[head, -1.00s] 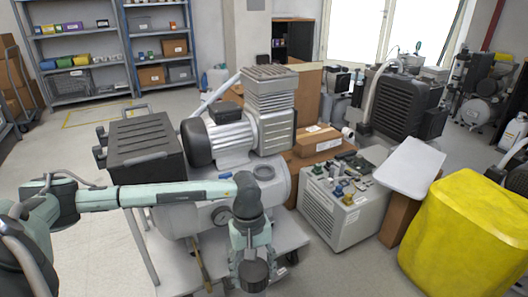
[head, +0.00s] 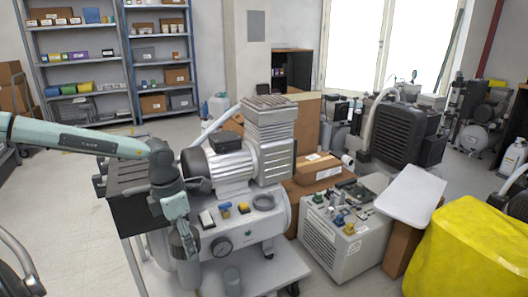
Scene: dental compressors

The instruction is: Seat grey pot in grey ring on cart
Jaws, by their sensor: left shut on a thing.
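My left gripper (head: 182,232) points down at the left front of the compressor on the cart. It is shut on the grey pot (head: 184,247), which it holds in front of the compressor's tank. The fingers partly cover the pot. A grey ring (head: 263,202) with a dark middle sits on top of the tank, to the right of the gripper and apart from it. The white cart (head: 284,271) carries the compressor. My right gripper is not in view.
Blue (head: 225,208) and yellow (head: 243,207) fittings sit just left of the ring. A small grey cylinder (head: 232,280) stands low at the cart's front. The compressor's motor (head: 230,172) rises behind. A beige unit (head: 343,232) stands right of the cart.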

